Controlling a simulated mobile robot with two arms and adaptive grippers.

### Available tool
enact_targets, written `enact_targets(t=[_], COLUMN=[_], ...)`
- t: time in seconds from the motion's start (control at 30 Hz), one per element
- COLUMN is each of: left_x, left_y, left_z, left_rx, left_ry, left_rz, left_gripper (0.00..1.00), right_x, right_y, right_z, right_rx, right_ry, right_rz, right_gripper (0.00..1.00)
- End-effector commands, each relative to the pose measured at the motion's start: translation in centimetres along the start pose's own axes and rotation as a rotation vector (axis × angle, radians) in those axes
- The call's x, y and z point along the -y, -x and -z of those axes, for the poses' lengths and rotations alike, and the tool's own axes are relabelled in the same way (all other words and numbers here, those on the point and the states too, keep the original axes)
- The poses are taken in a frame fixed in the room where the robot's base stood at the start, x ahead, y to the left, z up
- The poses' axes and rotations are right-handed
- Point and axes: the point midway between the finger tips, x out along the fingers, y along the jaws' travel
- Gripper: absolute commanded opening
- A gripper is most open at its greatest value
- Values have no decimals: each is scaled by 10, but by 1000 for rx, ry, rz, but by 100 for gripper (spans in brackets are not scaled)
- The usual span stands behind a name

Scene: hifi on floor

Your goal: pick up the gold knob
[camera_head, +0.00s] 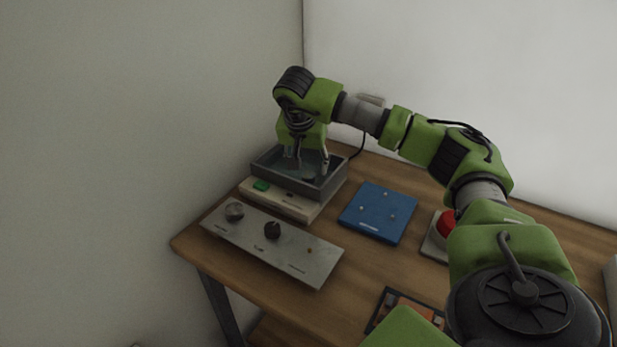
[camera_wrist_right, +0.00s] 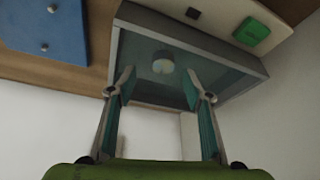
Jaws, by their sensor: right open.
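A small round knob (camera_wrist_right: 163,63) lies in a grey, open-topped tray (camera_wrist_right: 225,82) in the right wrist view. It looks pale and greyish there, so I cannot confirm a gold colour. In the head view I cannot make the knob out inside the tray (camera_head: 333,180). My right gripper (camera_head: 307,160) points down into the tray, its fingers apart and empty. In the right wrist view the gripper (camera_wrist_right: 160,82) has its fingertips on either side of the knob's line, with the knob seen between and beyond them. My left gripper is not in view.
A metal panel (camera_head: 295,262) bears a grey knob (camera_head: 235,211) and a black knob (camera_head: 272,230). A blue plate (camera_head: 378,212) and red button (camera_head: 446,223) are to the right. Walls stand close behind.

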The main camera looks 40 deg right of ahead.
Motion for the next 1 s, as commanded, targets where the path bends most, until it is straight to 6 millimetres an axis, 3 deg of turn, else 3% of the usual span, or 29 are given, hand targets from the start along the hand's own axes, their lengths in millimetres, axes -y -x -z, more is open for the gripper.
enact_targets(t=[0.3, 0.6, 0.63, 0.77, 1.0], left_x=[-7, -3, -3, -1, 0], left_y=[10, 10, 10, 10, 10], left_z=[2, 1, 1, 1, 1], left_rx=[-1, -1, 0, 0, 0], left_ry=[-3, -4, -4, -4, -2], left_rz=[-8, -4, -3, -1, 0], left_gripper=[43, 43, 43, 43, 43], right_x=[5, 6, 6, 6, 6], right_y=[-43, -50, -50, -50, -49], right_z=[2, 2, 2, 2, 2], right_rx=[2, 0, 0, 0, 0], right_ry=[1, 1, 1, 1, 1], right_rz=[-2, 1, 1, 1, 1], right_gripper=[46, 46, 44, 12, 12])
